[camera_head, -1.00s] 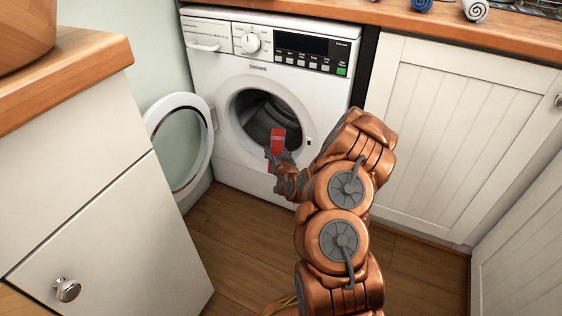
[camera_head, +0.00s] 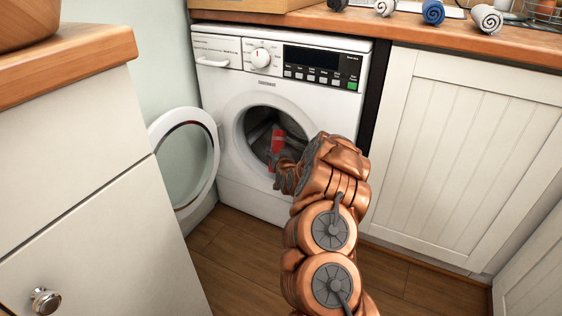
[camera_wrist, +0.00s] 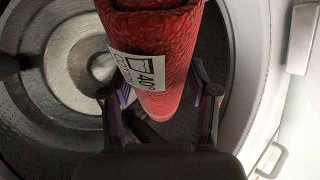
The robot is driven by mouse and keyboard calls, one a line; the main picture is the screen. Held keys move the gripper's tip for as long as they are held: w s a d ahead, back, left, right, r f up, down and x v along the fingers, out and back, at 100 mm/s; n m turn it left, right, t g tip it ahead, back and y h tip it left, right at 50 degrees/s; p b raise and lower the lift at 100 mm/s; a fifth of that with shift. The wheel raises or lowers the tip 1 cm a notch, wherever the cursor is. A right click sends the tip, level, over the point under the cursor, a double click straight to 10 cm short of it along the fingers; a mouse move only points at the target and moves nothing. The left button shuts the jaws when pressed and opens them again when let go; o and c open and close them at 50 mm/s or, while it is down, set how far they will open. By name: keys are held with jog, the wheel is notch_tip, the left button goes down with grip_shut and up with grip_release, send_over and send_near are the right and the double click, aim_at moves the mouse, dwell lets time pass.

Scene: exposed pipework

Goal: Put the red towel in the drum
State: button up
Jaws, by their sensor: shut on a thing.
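The red towel (camera_head: 278,139) is rolled up and held at the washing machine's round opening. In the wrist view the towel (camera_wrist: 170,75) fills the upper middle, with a white label reading 40° on its side. My gripper (camera_wrist: 160,112) is shut on it, one finger on each side. In the head view my gripper (camera_head: 274,160) is partly hidden by the towel and my arm. The drum (camera_head: 257,132) is grey metal and lies behind the towel; its perforated inner wall (camera_wrist: 60,75) shows in the wrist view. How deep the towel sits is hard to tell.
The machine's round door (camera_head: 213,150) stands open to the left. A white cabinet (camera_head: 75,200) stands at the near left, another (camera_head: 465,150) at the right. Rolled towels, including a blue one (camera_head: 433,12), lie on the wooden counter (camera_head: 420,30).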

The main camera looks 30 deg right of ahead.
aim_at(278, 150)
jog(key=r+b+x, duration=0.1)
jog(key=b+x, duration=0.3)
jog(key=x, duration=0.4)
jog(key=shift+w+r, duration=0.35)
jog(key=shift+w, duration=0.15)
jog(key=shift+d, duration=0.1)
jog(key=o, duration=1.5)
jog(key=shift+s, duration=0.1)
jog(key=shift+v, duration=5.95)
